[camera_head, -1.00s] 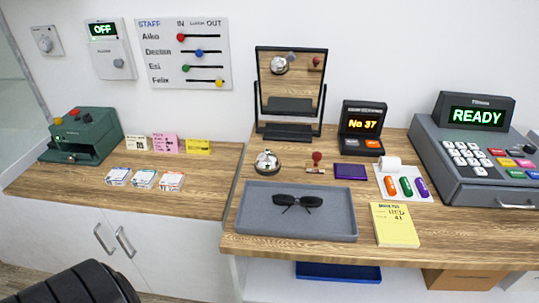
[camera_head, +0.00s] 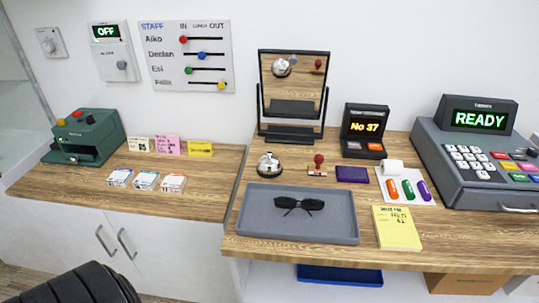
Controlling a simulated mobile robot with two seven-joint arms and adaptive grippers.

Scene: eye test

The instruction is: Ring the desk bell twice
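The desk bell (camera_head: 269,165) is a silver dome on a dark base. It stands on the wooden counter behind the left part of the grey tray (camera_head: 240,214), left of a red-handled stamp (camera_head: 318,166). Its reflection shows in the mirror (camera_head: 292,85) behind it. Nothing touches the bell. Neither of my grippers shows in the head view. A black ribbed part at the bottom left looks like part of my own arm; it is far from the bell.
Sunglasses (camera_head: 299,204) lie in the tray. A purple ink pad (camera_head: 352,174), a number display (camera_head: 364,130), a yellow notepad (camera_head: 397,227) and a cash register (camera_head: 478,150) stand to the right. Small boxes (camera_head: 146,181) and a green machine (camera_head: 85,138) are on the lower left counter.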

